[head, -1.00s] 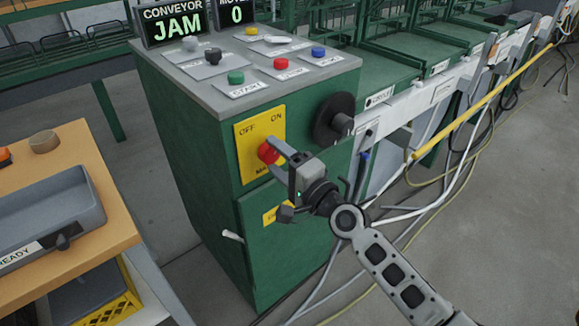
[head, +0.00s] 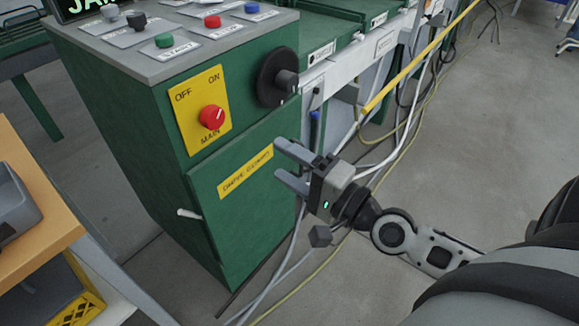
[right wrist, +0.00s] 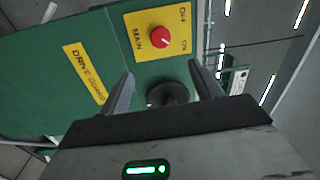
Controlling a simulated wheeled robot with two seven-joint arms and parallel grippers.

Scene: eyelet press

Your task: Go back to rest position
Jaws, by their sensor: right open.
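My right gripper (head: 284,165) is open and empty in the head view, in front of the green cabinet and to the lower right of the red main switch (head: 212,117). The switch sits on a yellow plate (head: 188,105) marked OFF, ON and MAIN, and the gripper is clear of it. In the right wrist view the two fingers (right wrist: 165,88) stand apart, with the red knob (right wrist: 161,37) beyond them and nothing between them. My left gripper is not in view.
The green cabinet (head: 130,150) carries a black handwheel (head: 276,77), a yellow label (head: 245,172) and a small white lever (head: 189,214). Buttons line its grey top. An orange-topped table (head: 40,245) stands at left. Loose cables (head: 345,235) lie on the floor at right.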

